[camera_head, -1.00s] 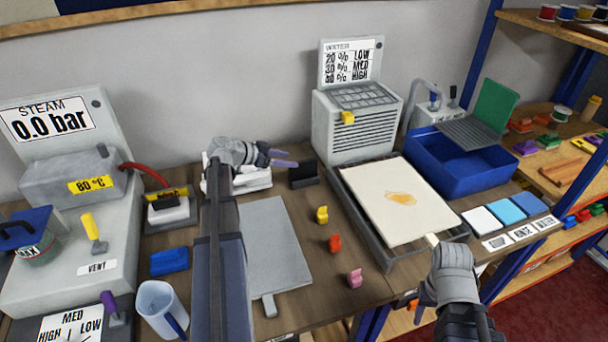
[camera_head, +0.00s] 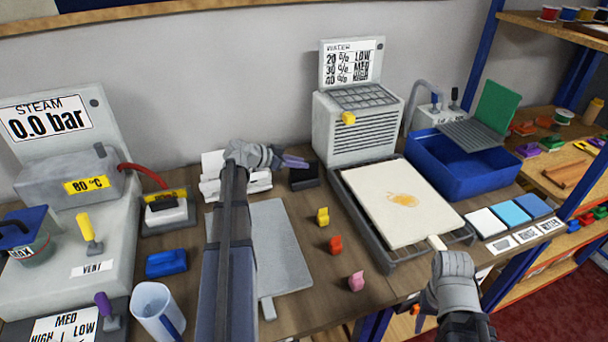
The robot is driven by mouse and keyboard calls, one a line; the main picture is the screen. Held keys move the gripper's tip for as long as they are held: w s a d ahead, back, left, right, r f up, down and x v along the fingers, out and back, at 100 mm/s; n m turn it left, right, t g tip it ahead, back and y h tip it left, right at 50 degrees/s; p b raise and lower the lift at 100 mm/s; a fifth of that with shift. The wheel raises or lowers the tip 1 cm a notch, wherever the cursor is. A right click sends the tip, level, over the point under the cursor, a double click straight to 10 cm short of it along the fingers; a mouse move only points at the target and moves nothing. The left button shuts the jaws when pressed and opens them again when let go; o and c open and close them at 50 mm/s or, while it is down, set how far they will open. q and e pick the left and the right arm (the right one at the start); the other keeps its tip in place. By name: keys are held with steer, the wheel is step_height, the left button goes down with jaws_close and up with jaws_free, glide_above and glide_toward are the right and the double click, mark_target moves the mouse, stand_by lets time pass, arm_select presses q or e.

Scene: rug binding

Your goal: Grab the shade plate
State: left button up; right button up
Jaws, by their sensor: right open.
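A row of flat squares, white (camera_head: 485,223), light blue (camera_head: 510,213) and darker blue (camera_head: 533,205), lies at the right end of the bench with printed labels in front. They look like the shade plate, but I cannot tell whether they are one piece. My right gripper (camera_head: 417,312) is open below and left of them, near the bench's front edge, apart from them. My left gripper (camera_head: 292,162) is far to the left, at the back by a small black stand (camera_head: 304,177). Its fingers point right and overlap in the picture, so its opening is unclear.
A tan pad (camera_head: 395,225) with an orange stain lies on a dark rack, left of the squares. A blue basin (camera_head: 450,175) stands behind them. A grey board (camera_head: 275,255) and small coloured pieces (camera_head: 335,245) lie mid-bench. A white holder (camera_head: 210,187) stands behind my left arm.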

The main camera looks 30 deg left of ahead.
arm_select(q)
jaws_close()
stand_by(0.9)
